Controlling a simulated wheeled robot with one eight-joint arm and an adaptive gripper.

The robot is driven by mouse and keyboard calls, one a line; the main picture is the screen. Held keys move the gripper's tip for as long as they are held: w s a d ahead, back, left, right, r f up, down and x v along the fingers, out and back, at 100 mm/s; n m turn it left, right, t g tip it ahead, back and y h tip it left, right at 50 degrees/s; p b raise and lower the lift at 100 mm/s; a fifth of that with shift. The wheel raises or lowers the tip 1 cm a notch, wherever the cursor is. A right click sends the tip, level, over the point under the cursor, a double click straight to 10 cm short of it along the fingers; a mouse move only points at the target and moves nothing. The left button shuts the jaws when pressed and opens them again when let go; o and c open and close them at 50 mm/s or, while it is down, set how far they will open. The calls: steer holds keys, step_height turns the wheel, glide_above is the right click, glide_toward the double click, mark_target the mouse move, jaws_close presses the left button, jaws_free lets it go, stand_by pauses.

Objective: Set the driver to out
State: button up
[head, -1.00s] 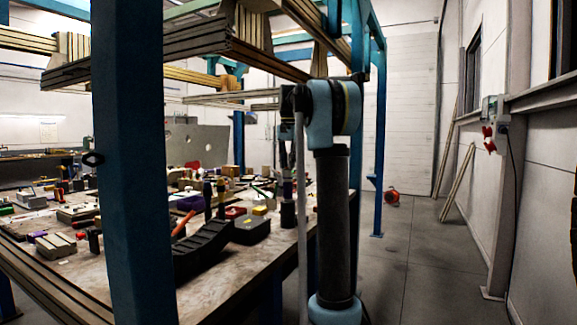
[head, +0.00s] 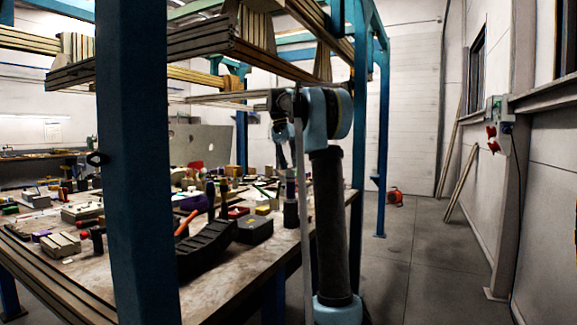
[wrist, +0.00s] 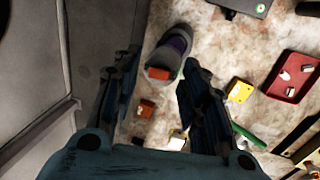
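In the wrist view, a dark grey, rounded thing with a purple band and an orange-red patch (wrist: 180,44) stands on the worktable between and beyond my fingertips. It looks like the driver, but I cannot tell for sure, nor read its setting. In the head view, a dark upright cylinder with a paler band (head: 291,207), likely the same thing, stands near the table's right edge. My gripper (wrist: 160,62) is open, its two dark fingers apart with nothing held. In the head view my gripper (head: 284,150) hangs above that cylinder, pointing down.
The worktable (head: 215,285) is crowded with tools and blocks. A black ribbed tray (head: 205,248) lies near its front edge. In the wrist view, a red tray (wrist: 291,77) and a yellow block (wrist: 240,91) lie right. A blue post (head: 140,180) blocks part of the table.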

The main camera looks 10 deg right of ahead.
steer(key=v, duration=1.2)
steer(key=shift+f, duration=0.1)
stand_by(0.5)
steer(key=s+d+f+n+t+y, duration=0.1)
steer(key=s+f+n, duration=0.1)
steer(key=s+f, duration=0.8)
steer(key=s+d+f+n+t, duration=0.1)
steer(key=s+d+f+n, duration=0.1)
steer(key=s+f, duration=0.8)
steer(key=s+f+n+t+y, duration=0.1)
steer(key=s+f+n, duration=0.2)
steer(key=s+f, duration=2.3)
step_height(320, 180, down, 3)
steer(key=shift+f+t, duration=0.1)
steer(key=shift+t, duration=0.3)
steer(key=shift+d, duration=0.1)
